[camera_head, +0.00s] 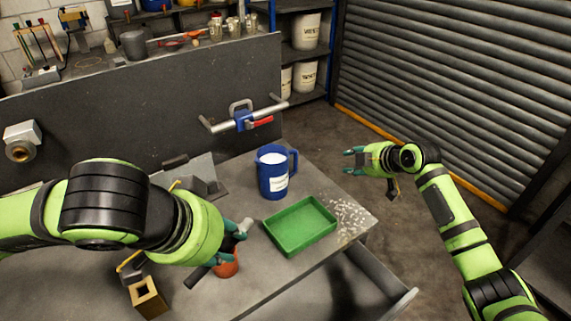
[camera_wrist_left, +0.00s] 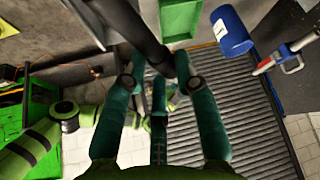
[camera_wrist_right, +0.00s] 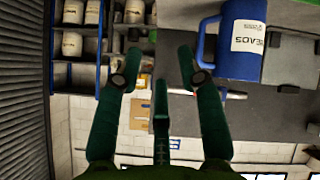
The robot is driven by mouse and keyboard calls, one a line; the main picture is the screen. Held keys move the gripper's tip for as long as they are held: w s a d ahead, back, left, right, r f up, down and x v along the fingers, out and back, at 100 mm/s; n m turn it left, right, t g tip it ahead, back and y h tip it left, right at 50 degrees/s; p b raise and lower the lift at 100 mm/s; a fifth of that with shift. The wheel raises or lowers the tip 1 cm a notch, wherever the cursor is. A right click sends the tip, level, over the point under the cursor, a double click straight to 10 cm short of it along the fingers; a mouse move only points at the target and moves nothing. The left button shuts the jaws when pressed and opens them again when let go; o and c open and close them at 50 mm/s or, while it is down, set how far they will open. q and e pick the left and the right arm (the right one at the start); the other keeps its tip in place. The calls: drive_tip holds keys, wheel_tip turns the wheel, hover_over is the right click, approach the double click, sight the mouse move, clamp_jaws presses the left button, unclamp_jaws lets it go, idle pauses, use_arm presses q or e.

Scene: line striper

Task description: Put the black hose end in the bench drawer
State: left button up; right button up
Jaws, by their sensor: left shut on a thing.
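My left gripper (camera_head: 238,236) is over the bench, shut on a dark tube, which looks like the black hose end (camera_wrist_left: 150,40). In the left wrist view the tube runs between the fingertips (camera_wrist_left: 155,72). In the head view the fingers and wrist hide much of it. The bench drawer (camera_head: 376,272) is pulled open at the bench's front right, right of the left gripper; its inside is partly seen. My right gripper (camera_head: 352,160) is open and empty, right of the bench above the floor. Its spread fingers also show in the right wrist view (camera_wrist_right: 155,65).
A green tray (camera_head: 300,228) and a blue jug (camera_head: 273,177) of white beads stand on the bench. An orange-red cup (camera_head: 227,266) is just below the left gripper. A brass-coloured block (camera_head: 148,299) is at front left. Spilled beads (camera_head: 350,215) lie right of the tray.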

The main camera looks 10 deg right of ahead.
drive_tip(key=s+a+r+n+g+y, duration=0.2)
drive_tip(key=s+a+r+n, duration=0.2)
drive_tip(key=a+r, duration=0.45)
drive_tip(key=s+a+r+n+g+y, duration=0.25)
drive_tip(key=s+a+r+n, duration=0.2)
drive_tip(key=a+r, duration=0.4)
drive_tip(key=n+g+h, duration=0.1)
drive_tip(key=n+g, duration=0.4)
drive_tip(key=n, duration=0.3)
approach(245, 223)
wheel_tip(245, 223, up, 3)
drive_tip(key=shift+n, duration=0.25)
drive_tip(key=x, duration=1)
drive_tip(key=shift+f, duration=0.3)
use_arm(q)
drive_tip(key=shift+d+r, duration=0.15)
use_arm(e)
drive_tip(key=shift+a+f, duration=0.45)
drive_tip(key=shift+f, duration=0.05)
drive_tip(key=shift+c, duration=0.2)
